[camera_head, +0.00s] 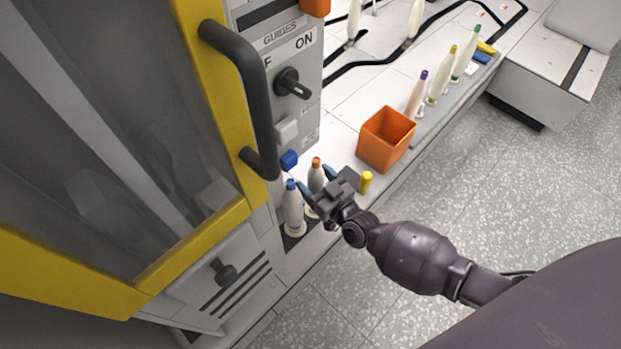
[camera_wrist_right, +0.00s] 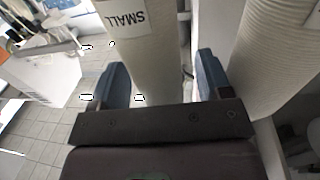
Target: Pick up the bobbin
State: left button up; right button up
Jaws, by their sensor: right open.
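Two white bobbins stand upright near the cabinet's corner in the head view: one with a blue tip (camera_head: 292,208) and one with an orange tip (camera_head: 316,174). My right gripper (camera_head: 317,180) is open, with its blue fingers on either side of the orange-tipped bobbin. In the right wrist view a pale bobbin labelled SMALL (camera_wrist_right: 155,62) stands between the open fingers (camera_wrist_right: 162,82), with visible gaps at its sides. Another pale bobbin (camera_wrist_right: 272,55) stands outside the right finger. The gripper hides the lower part of the orange-tipped bobbin in the head view. My left gripper is not in view.
An orange bin (camera_head: 387,140) and a small yellow cylinder (camera_head: 366,182) stand right of the gripper. Several bobbins, one purple-tipped (camera_head: 417,95), line the ledge beyond. The control panel (camera_head: 290,65) and the door's black handle (camera_head: 250,95) are close on the left.

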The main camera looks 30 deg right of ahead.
jog(key=shift+s+r, duration=0.1)
jog(key=shift+c, duration=0.7)
jog(key=c, duration=0.9)
